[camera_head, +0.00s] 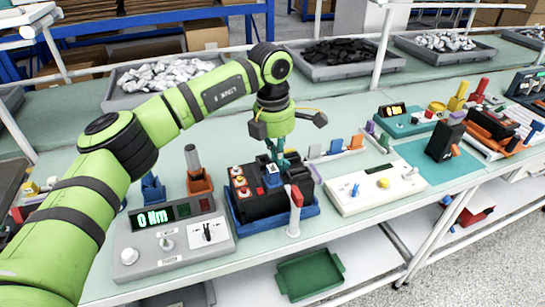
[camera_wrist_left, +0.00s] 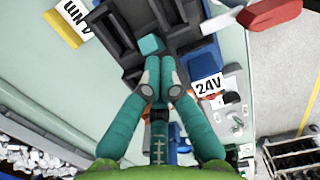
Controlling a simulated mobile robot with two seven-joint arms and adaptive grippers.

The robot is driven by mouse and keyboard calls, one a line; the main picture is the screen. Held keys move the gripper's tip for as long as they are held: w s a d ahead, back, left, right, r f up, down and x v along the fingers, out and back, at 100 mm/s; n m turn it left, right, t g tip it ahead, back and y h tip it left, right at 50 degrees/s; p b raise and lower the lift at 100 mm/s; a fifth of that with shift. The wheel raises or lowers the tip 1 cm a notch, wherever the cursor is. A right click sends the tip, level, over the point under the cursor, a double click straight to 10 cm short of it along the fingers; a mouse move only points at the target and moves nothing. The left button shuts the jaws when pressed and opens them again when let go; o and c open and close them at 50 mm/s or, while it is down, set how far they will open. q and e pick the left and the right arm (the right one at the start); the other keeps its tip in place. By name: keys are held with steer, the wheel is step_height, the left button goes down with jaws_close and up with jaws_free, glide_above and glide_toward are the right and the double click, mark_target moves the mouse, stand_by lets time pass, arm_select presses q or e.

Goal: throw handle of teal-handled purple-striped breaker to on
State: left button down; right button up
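A black breaker block (camera_head: 262,203) sits in a blue tray (camera_head: 311,208) on the table in the head view. In the left wrist view its dark ribbed body (camera_wrist_left: 120,35) lies beyond the fingers. A small teal block, seemingly the handle (camera_wrist_left: 151,45), stands at the fingertips. I cannot make out a purple stripe. My left gripper (camera_head: 276,158) points down over the breaker. In the left wrist view its teal fingers (camera_wrist_left: 158,75) are brought together at the teal block, apparently touching it. I see no clear grip on it. My right gripper is out of view.
A grey meter box (camera_head: 150,248) reading 0 Nm stands left of the breaker. A red-topped white post (camera_head: 295,212) is close in front. A blue 24V block (camera_wrist_left: 207,87) is beside the fingers. A white panel (camera_head: 352,203) and another black breaker (camera_head: 442,142) lie right.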

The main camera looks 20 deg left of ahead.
arm_select(q)
steer(key=shift+w+d+f, duration=0.1)
steer(key=shift+w+d, duration=0.3)
steer(key=shift+d, duration=0.15)
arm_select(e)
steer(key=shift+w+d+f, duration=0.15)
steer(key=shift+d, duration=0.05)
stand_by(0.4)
